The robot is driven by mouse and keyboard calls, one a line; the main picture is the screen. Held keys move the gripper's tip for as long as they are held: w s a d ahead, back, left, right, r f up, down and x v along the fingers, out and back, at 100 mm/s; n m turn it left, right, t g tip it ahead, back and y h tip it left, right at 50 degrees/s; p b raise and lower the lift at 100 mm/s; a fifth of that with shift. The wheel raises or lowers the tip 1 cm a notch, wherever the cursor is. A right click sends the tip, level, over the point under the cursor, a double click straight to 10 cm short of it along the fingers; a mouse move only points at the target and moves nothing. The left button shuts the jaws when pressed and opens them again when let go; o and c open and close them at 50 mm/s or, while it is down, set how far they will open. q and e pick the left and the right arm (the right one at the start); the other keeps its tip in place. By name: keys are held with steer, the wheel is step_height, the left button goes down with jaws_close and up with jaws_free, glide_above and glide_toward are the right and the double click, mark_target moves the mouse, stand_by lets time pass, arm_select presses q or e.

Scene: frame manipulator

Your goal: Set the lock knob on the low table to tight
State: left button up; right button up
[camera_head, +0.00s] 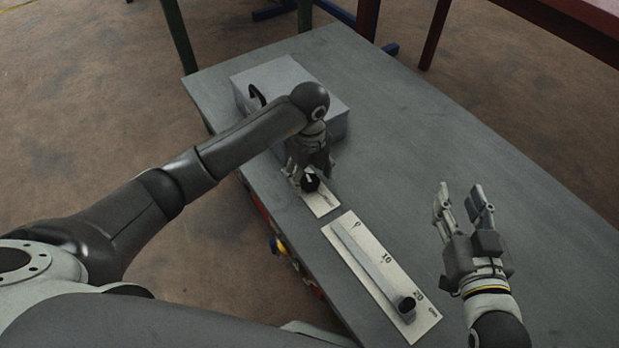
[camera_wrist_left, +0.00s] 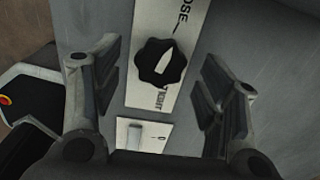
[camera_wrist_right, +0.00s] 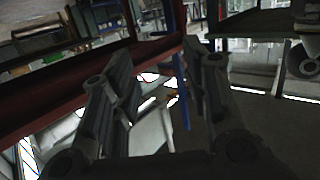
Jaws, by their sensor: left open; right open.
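The lock knob (camera_head: 309,183) is black and scalloped and sits on a pale label plate (camera_head: 322,204) on the low table (camera_head: 440,130). In the left wrist view the knob (camera_wrist_left: 162,62) has a white pointer mark that slants up and slightly right. The plate reads "...OSE" at the top and "TIGHT" just below the knob. My left gripper (camera_head: 306,170) is open above the knob. In the left wrist view its fingers (camera_wrist_left: 165,92) stand apart on either side of the knob, not touching it. My right gripper (camera_head: 461,198) is open and empty above the table's right part.
A grey box (camera_head: 270,75) with a dark handle stands behind my left gripper. A scale plate (camera_head: 365,262) with a slider and black knob (camera_head: 405,306) lies in front, marked 10 and 20. The table's right half is clear. The right wrist view shows only the distant room.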

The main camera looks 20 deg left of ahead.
arm_select(q)
steer(key=shift+f, duration=0.65)
arm_select(e)
steer(key=shift+w+a+r+t, duration=0.1)
steer(key=shift+r+t, duration=0.2)
steer(key=shift+r, duration=0.2)
steer(key=shift+w+a+r+t, duration=0.1)
steer(key=shift+r+t, duration=0.2)
steer(key=shift+r, duration=0.15)
arm_select(q)
steer(key=c, duration=1)
steer(key=shift+c, duration=0.2)
arm_select(e)
steer(key=shift+f, duration=0.1)
